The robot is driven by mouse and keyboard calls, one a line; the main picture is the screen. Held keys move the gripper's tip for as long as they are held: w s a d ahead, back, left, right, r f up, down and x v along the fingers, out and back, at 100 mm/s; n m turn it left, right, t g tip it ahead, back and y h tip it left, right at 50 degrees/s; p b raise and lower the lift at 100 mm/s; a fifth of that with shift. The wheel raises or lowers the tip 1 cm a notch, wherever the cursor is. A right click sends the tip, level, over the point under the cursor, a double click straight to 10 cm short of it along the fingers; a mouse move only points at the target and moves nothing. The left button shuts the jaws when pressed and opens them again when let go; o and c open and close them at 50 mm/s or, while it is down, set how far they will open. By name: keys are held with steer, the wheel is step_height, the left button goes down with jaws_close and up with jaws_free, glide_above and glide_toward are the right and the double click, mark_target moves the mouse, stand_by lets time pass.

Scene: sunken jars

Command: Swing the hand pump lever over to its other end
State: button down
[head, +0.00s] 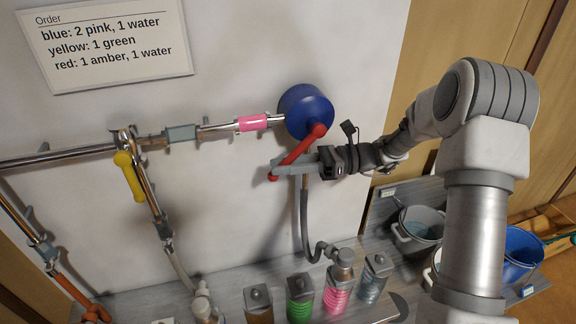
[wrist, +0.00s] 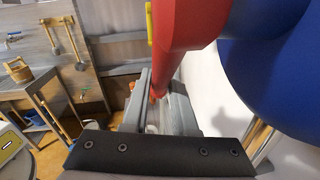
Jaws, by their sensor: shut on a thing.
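The hand pump (head: 306,110) is a blue round body on the white wall, and it fills the right of the wrist view (wrist: 275,65). Its red lever (head: 300,150) slants from the hub on the pump down to the left. My gripper (head: 278,170) is shut on the red lever near its lower end. In the wrist view the lever (wrist: 182,35) runs from the top down between my gripper's fingers (wrist: 160,100). The lever's far tip is partly hidden by the fingers.
Pipes with a pink section (head: 254,123) run left from the pump. A yellow lever (head: 130,177) hangs at the left. Several jars, one green (head: 299,298), stand on the counter below. A grey bucket (head: 420,226) and a blue bucket (head: 522,255) stand at right.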

steer(key=shift+a+r, duration=0.1)
stand_by(0.3)
steer(key=c, duration=0.7)
jaws_free()
steer(key=w+d+b, duration=0.3)
steer(key=d, duration=1.4)
